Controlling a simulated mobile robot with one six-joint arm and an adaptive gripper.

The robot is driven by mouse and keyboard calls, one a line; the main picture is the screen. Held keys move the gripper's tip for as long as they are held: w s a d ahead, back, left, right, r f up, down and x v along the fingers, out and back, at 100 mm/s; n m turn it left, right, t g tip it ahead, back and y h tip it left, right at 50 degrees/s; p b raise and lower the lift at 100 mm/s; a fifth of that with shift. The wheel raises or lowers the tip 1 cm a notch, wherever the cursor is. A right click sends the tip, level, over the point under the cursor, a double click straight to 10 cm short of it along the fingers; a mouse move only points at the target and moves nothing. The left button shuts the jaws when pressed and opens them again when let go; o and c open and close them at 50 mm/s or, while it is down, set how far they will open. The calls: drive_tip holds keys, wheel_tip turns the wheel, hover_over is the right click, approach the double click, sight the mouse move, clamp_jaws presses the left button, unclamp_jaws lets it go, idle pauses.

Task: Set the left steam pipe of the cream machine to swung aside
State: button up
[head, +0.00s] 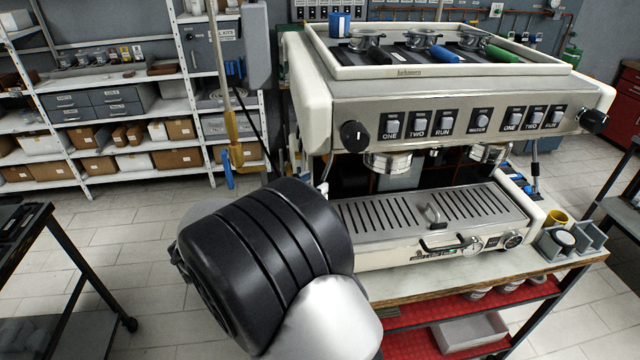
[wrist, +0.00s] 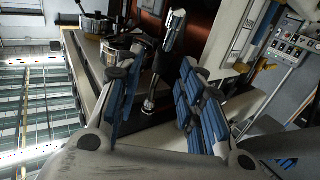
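The cream machine (head: 455,95) stands on a bench at the right of the head view. Its left steam pipe (head: 328,168) shows as a thin chrome piece below the left black knob (head: 354,136); its lower part is hidden behind my arm. In the wrist view the pipe (wrist: 176,28) has a chrome upper part, a dark sleeve and a chrome tip. My gripper (wrist: 155,72) is open, with blue-padded fingers on both sides of the pipe in that view. I cannot tell whether they touch it. In the head view my arm hides the gripper.
The drip tray (head: 432,208) and two group heads (head: 388,161) are right of my arm. A yellow cup (head: 556,218) and grey holder (head: 572,240) stand at the bench's right end. A dark table (head: 22,235) is at the left, with shelves (head: 100,110) behind and clear floor between.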

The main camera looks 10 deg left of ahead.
drive_tip(key=v, duration=0.8)
